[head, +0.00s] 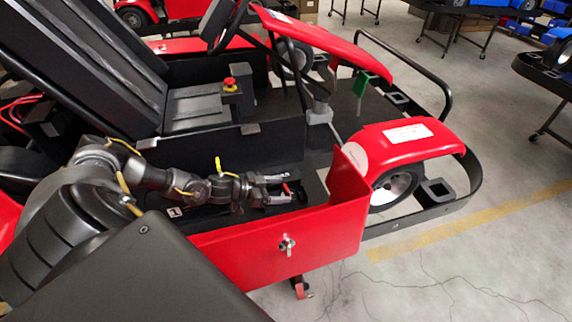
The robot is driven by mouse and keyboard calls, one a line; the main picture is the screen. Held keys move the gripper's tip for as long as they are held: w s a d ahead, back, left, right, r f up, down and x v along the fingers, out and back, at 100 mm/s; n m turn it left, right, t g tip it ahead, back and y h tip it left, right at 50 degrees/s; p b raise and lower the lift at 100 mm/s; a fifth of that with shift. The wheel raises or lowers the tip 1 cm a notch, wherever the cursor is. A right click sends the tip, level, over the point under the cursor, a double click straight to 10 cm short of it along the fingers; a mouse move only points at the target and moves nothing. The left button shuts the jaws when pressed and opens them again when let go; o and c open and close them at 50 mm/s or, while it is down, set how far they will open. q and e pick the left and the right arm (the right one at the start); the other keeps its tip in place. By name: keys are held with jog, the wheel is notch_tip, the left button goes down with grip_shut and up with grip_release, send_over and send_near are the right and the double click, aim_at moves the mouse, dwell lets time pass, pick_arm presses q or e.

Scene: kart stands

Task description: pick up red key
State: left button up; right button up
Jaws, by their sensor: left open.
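My left gripper (283,188) reaches in from the left over the dark side of a kart, its two grey fingers apart and pointing right. A small red piece, which looks like the red key (286,187), shows between the fingertips. I cannot tell whether either finger touches it. Its lower end is hard to make out against the dark part around it. My right gripper is not in view.
The kart's red side panel (270,248), with a silver and black latch-like fitting (288,244), stands just in front of my left gripper. A red front fender (405,142) and wheel (396,186) are to the right. A red emergency button (230,84) sits beyond the arm.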

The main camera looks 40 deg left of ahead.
pick_arm(q)
jog(key=shift+w+d+f, duration=0.15)
jog(key=shift+w+d, duration=0.05)
jog(key=shift+w, duration=0.15)
jog(key=shift+s, duration=0.1)
jog(key=c, duration=1.1)
jog(key=shift+o, duration=0.2)
notch_tip(320, 180, up, 18)
jog(key=b, duration=0.4)
